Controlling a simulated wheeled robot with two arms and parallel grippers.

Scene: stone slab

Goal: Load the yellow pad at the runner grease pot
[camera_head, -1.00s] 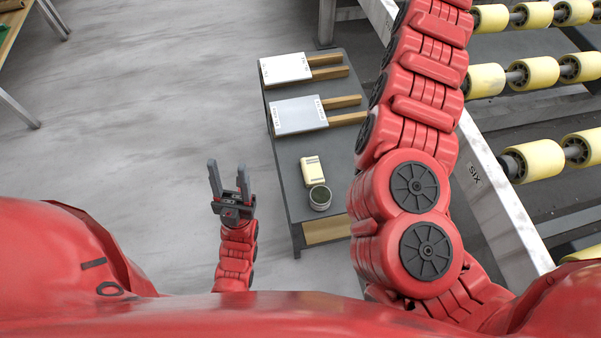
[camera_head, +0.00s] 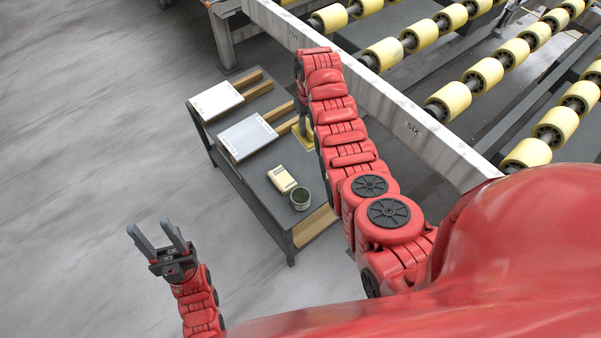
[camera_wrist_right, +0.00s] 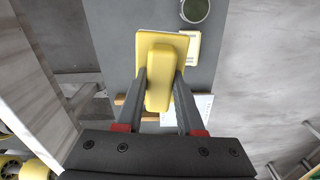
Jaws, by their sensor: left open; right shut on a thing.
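The yellow pad (camera_wrist_right: 146,42) has a flat plate with a raised handle. In the right wrist view my right gripper (camera_wrist_right: 162,80) is shut on that handle. My left gripper (camera_head: 158,245) is open and empty, left of the table.
A cream box (camera_head: 282,179) stands beside the pot on the table (camera_head: 245,187). Two white boards (camera_head: 216,100) (camera_head: 248,136) with wooden strips lie further back. A conveyor rail (camera_head: 370,95) marked SIX with yellow rollers runs along the right. The floor on the left is clear.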

